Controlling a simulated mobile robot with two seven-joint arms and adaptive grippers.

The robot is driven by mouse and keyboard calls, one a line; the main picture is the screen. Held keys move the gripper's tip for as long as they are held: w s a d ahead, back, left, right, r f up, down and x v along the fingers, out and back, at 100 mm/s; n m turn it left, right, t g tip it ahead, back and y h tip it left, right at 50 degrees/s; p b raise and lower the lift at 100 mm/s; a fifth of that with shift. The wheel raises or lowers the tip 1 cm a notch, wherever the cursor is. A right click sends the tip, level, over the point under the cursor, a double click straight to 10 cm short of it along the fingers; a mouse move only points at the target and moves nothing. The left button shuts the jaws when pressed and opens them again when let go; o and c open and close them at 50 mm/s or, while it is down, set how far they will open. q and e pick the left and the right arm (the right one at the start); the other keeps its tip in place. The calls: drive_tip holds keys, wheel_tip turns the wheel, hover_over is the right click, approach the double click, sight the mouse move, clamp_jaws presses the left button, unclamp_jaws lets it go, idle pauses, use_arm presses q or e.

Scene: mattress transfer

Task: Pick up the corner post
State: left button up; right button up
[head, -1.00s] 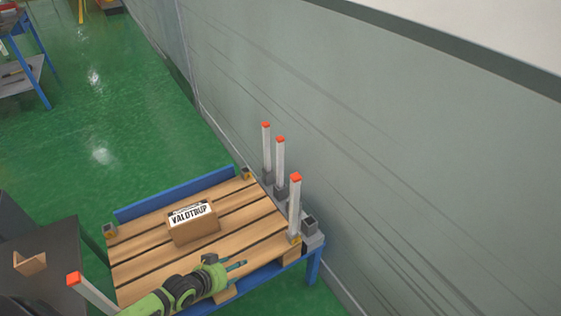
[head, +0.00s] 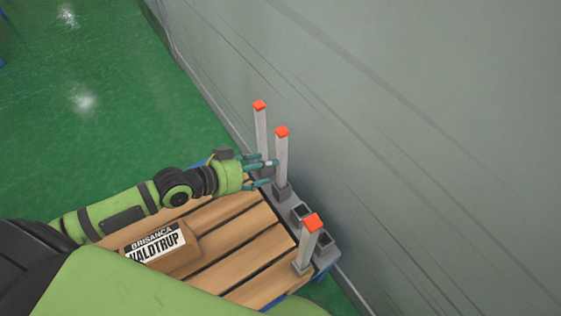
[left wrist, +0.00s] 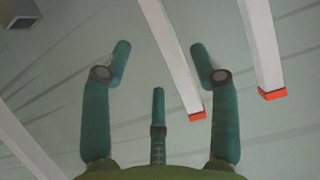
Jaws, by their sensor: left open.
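Several white corner posts with orange-red caps stand upright in the head view: a far post (head: 261,128), a middle post (head: 282,158) and a near post (head: 307,246) at the pallet's corner. My left gripper (head: 268,169) is open by the far and middle posts, its fingers reaching toward them. In the left wrist view, its teal fingers (left wrist: 161,60) are spread. One post (left wrist: 172,48) shows between them and another post (left wrist: 260,45) to the right. I cannot tell whether any finger touches a post. My right gripper is out of view.
A cardboard box (head: 178,255) with a printed label lies on the wooden pallet (head: 240,240) below my left arm. Empty dark sockets (head: 302,212) sit between the middle and near posts. A grey wall (head: 420,130) stands close behind the posts. Green floor (head: 110,130) is open at the left.

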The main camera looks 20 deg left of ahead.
sight(283, 163)
use_arm(q)
drive_tip(key=x, duration=0.3)
drive_tip(key=b+x, duration=0.1)
drive_tip(key=x, duration=0.3)
drive_tip(key=shift+w+f, duration=0.2)
drive_tip(key=shift+f, duration=0.15)
drive_tip(key=shift+w, duration=0.1)
clamp_jaws()
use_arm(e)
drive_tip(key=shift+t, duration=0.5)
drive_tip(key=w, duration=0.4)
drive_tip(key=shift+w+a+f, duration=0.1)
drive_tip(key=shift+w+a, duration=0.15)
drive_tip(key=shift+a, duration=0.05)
